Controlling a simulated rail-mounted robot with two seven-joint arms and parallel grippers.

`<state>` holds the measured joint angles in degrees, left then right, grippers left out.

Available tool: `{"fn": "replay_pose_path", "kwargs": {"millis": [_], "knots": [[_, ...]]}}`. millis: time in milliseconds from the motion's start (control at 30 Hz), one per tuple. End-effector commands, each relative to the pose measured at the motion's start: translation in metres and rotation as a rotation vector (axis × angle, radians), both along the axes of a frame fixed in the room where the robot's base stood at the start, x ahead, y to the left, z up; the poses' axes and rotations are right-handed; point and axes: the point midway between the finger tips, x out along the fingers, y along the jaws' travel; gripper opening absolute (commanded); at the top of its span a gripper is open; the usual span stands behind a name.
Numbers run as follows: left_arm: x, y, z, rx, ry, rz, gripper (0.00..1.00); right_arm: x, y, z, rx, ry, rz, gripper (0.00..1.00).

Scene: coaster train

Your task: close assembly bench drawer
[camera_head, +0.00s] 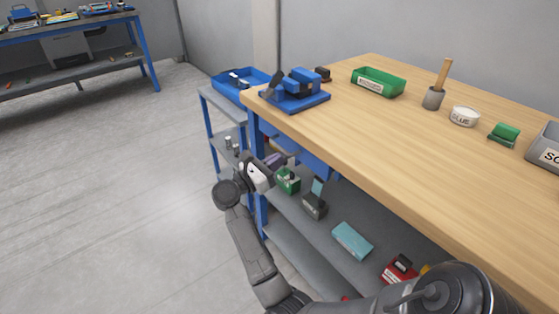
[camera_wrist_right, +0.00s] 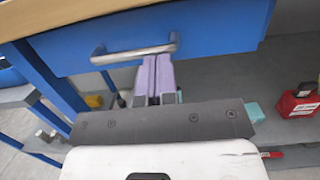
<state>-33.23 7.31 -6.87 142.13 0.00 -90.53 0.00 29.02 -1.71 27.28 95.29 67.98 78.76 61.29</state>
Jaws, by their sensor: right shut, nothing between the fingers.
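The bench drawer is blue and hangs under the wooden top; part of it shows in the head view (camera_head: 315,161), partly behind my right gripper. In the right wrist view the blue drawer front (camera_wrist_right: 220,27) spans the top, with a silver bar handle (camera_wrist_right: 120,55). How far the drawer stands out is hard to tell. My right gripper (camera_head: 279,160) is at the drawer front, below the tabletop edge. In the wrist view its purple-padded fingers (camera_wrist_right: 158,68) are shut and empty, with the tips by the right end of the handle; contact is unclear. My left gripper is not seen.
The wooden benchtop (camera_head: 400,130) overhangs the drawer. The grey lower shelf (camera_head: 318,232) holds a green box (camera_head: 287,181), a teal box (camera_head: 352,241) and a red item (camera_head: 398,270). A blue-legged cart (camera_head: 222,118) stands at the bench's far end. The floor at left is clear.

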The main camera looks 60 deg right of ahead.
Motion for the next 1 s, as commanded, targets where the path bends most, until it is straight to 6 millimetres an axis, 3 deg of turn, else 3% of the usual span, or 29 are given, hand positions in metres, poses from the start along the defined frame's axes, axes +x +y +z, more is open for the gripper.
{"fn": "replay_pose_path", "kwargs": {"millis": [100,200,500,700,1000], "knots": [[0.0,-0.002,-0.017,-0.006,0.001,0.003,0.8,0.01,0.022,-0.009,0.003,-0.002,0.001,0.0],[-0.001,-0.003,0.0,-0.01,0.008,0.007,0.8,0.019,0.041,-0.005,0.005,0.003,0.001,0.0],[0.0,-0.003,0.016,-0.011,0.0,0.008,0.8,0.04,0.087,-0.015,0.001,0.001,0.001,0.0],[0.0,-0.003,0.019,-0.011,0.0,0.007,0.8,0.048,0.103,-0.019,0.0,-0.001,0.0,0.0],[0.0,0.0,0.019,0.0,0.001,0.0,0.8,0.05,0.108,-0.021,-0.002,-0.002,-0.001,0.0]]}}
